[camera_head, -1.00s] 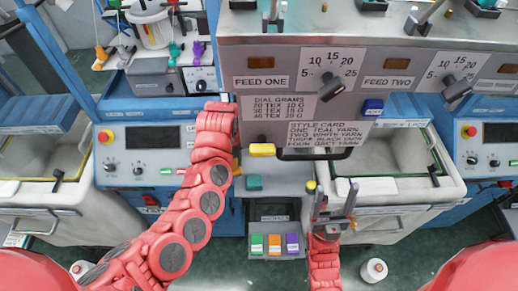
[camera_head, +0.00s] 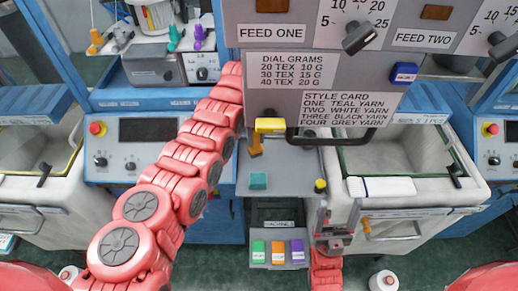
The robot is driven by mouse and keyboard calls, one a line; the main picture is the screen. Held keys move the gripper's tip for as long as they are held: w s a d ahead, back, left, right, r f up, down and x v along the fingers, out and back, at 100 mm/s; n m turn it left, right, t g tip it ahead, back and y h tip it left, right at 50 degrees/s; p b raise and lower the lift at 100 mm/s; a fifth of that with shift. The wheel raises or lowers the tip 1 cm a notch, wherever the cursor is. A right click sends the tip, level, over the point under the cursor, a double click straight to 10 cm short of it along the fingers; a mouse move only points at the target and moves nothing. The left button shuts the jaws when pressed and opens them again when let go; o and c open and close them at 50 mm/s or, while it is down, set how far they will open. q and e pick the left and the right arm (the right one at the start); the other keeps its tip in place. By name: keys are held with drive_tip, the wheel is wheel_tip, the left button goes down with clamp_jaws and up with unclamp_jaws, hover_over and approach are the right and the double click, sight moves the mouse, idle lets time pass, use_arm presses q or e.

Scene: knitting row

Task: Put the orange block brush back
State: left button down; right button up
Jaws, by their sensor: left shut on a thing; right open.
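The orange block brush (camera_head: 255,143) shows just right of my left arm, below a yellow block on the machine. My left gripper is shut on it at the end of that arm. Its jaws are mostly hidden by the arm and the machine front. A low rack (camera_head: 278,266) at the bottom centre has green, orange and purple labelled fronts, the orange one (camera_head: 278,252) in the middle. My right gripper (camera_head: 338,213) is open and empty, pointing up, right of the rack.
The machine panel (camera_head: 290,45) with dials, cards and a dark handle overhangs the centre. A teal block (camera_head: 258,180) and a yellow-topped knob (camera_head: 320,185) are on the grey shelf below it. Bins stand on both sides. A white cone (camera_head: 384,281) is on the floor at right.

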sight(259, 144)
use_arm(q)
drive_tip(key=b, duration=0.1)
drive_tip(key=d+b, duration=0.1)
drive_tip(key=shift+w+d+f+b, duration=0.2)
drive_tip(key=shift+f+b, duration=0.05)
drive_tip(key=shift+b, duration=0.05)
wheel_tip(259, 144, down, 3)
drive_tip(key=shift+w+a+r, duration=0.1)
drive_tip(key=shift+w, duration=0.05)
drive_tip(key=c, duration=0.5)
unclamp_jaws()
